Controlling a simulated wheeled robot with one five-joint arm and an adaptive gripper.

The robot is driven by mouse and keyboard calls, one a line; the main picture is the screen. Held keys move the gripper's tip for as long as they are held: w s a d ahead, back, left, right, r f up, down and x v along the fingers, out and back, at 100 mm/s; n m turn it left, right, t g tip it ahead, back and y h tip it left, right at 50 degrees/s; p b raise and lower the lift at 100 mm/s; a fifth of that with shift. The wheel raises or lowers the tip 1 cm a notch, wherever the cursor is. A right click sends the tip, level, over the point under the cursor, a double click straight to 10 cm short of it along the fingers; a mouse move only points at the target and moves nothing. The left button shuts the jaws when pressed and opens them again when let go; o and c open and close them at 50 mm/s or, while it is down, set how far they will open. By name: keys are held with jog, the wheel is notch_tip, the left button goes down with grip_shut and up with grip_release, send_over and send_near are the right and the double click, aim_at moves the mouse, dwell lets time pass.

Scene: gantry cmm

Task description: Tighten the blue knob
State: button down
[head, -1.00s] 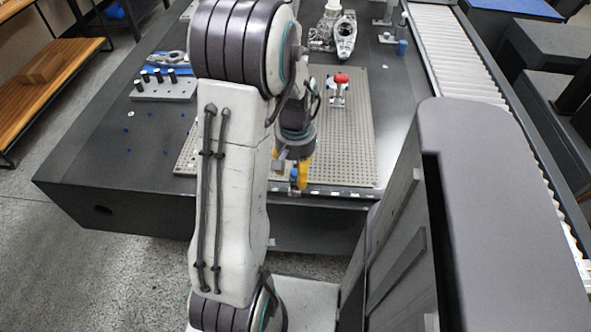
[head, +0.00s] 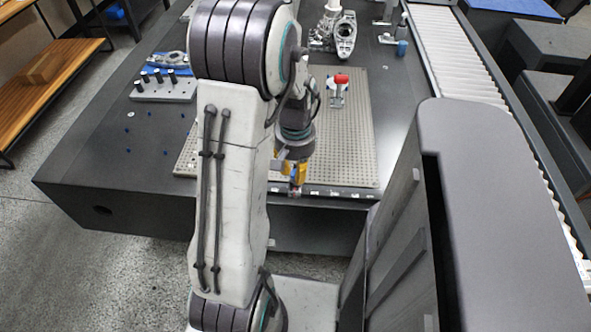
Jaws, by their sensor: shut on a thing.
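My gripper (head: 293,178) has yellow fingers and points down at the front edge of the perforated plate. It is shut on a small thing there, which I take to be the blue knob. A little blue shows at the fingertips, but the fingers and my arm hide most of it. I cannot tell how far the knob is turned.
The perforated fixture plate (head: 350,150) carries a red-topped clamp (head: 340,80) behind my gripper. A block with black pegs (head: 165,88) is at left, and a roller conveyor (head: 450,60) runs along the right.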

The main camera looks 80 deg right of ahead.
aim_at(295, 173)
jog(key=shift+f+m, duration=0.1)
jog(key=shift+m, duration=0.3)
jog(key=m, duration=0.4)
jog(key=shift+a+m, duration=0.1)
jog(key=shift+m, duration=0.3)
jog(key=m, duration=0.4)
jog(key=shift+m+b, duration=0.3)
jog(key=shift+m, duration=0.1)
jog(key=c, duration=1)
grip_release()
jog(key=shift+c, duration=0.2)
notch_tip(295, 173, up, 12)
